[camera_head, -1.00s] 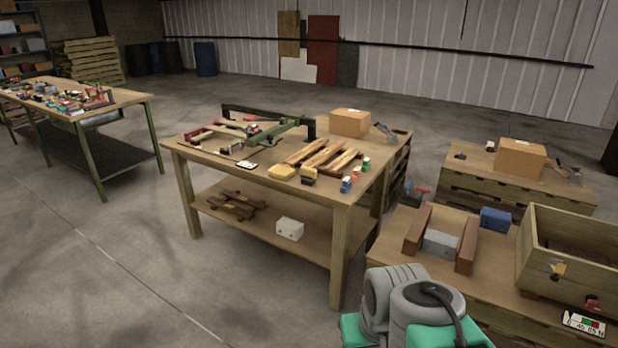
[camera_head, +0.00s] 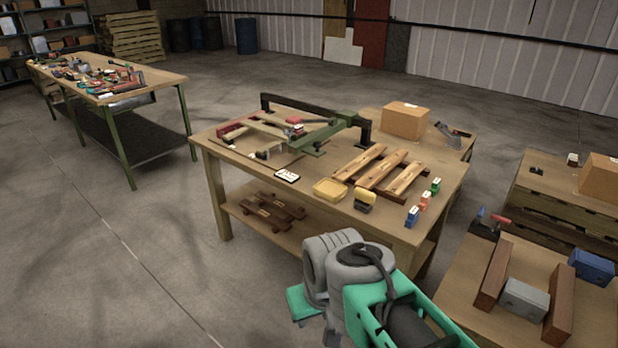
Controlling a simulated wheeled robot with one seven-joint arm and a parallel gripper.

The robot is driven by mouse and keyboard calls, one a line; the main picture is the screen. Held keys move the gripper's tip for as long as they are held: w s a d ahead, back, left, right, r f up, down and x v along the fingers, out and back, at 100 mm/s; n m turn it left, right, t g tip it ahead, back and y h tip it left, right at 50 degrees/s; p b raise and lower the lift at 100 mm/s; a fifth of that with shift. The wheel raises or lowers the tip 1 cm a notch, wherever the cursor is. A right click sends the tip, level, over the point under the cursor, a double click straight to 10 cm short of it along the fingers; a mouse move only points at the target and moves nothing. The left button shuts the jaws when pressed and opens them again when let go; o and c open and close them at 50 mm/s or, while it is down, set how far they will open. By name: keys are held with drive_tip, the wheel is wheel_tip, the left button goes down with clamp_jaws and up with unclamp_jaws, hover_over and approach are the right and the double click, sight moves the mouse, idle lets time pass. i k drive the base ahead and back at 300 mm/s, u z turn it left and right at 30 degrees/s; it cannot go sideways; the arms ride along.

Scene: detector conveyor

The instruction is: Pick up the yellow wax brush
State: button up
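A small yellow-topped block with a dark lower part (camera_head: 365,198), which looks like the yellow wax brush, sits near the front edge of the middle wooden workbench (camera_head: 312,223). A flat yellow tray-like item (camera_head: 330,188) lies just left of it. Both are too small to make out in detail. My own grey and green arm shows at the bottom centre, in front of the bench and apart from the brush. My gripper's fingers are not in view.
Slatted wood pieces (camera_head: 382,169), small coloured bottles (camera_head: 424,201) and a green-and-black clamp-like frame (camera_head: 322,137) share the bench. A cardboard box (camera_head: 406,120) stands behind. A crate-like table (camera_head: 474,290) with blocks is at right. Open floor (camera_head: 110,270) lies left.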

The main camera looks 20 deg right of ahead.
sight(364, 200)
drive_tip(key=z, duration=0.05)
drive_tip(key=i, duration=2)
drive_tip(key=z, duration=0.25)
